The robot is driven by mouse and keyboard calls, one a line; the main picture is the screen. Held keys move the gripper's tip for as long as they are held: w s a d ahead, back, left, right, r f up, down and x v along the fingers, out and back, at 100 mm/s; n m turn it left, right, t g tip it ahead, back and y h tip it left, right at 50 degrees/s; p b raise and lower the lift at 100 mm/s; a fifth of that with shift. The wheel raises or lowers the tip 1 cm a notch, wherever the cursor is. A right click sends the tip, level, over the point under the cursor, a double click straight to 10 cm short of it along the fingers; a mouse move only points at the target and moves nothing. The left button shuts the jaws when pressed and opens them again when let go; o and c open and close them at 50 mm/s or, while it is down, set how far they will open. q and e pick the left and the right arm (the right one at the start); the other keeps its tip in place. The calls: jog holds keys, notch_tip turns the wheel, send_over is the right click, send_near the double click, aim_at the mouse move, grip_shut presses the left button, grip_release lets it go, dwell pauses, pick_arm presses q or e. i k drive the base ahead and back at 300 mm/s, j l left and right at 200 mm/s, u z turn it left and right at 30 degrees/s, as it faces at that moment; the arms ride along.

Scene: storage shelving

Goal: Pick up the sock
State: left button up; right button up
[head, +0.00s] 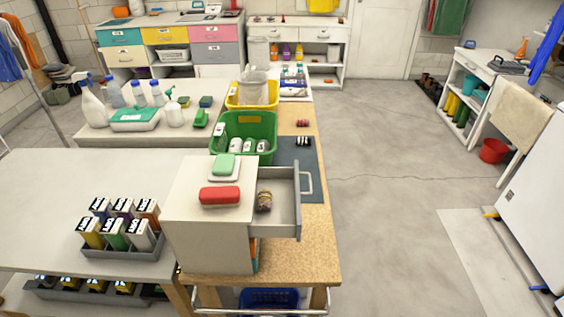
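No item is clearly identifiable as the sock. A small dark striped bundle (303,141), perhaps a rolled sock, lies at the top of the dark mat (300,162) on the wooden table. A small red bundle (303,123) lies behind it on the bare wood. A brown tied bundle (264,200) sits in the open grey drawer (286,222); its material is too small to tell. Neither of my grippers is in view.
The drawer juts right from a white cabinet (210,235) topped by red and green soap-like items. Green (262,126) and yellow baskets stand behind it. White tables with bottles and cartons are at left. The floor (385,190) right of the table is clear.

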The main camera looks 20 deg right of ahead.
aim_at(306, 141)
jog(key=i+l+z, duration=0.5)
jog(key=l, duration=0.45)
jog(key=i+l+z, duration=0.5)
jog(key=l, duration=0.35)
jog(key=i+l+z, duration=0.5)
jog(key=i+u, duration=0.4)
jog(key=i, duration=0.2)
jog(key=i+l+u, duration=0.3)
jog(key=i+u, duration=0.7)
jog(key=u, duration=0.3)
jog(key=i+l+u, duration=0.25)
jog(key=u, duration=0.15)
jog(key=i+l+u, duration=0.25)
jog(key=u, duration=0.2)
jog(key=i+l+u, duration=0.15)
jog(key=l+u, duration=0.25)
jog(key=i+l+u, duration=0.15)
jog(key=l+u, duration=0.25)
jog(key=j, duration=0.1)
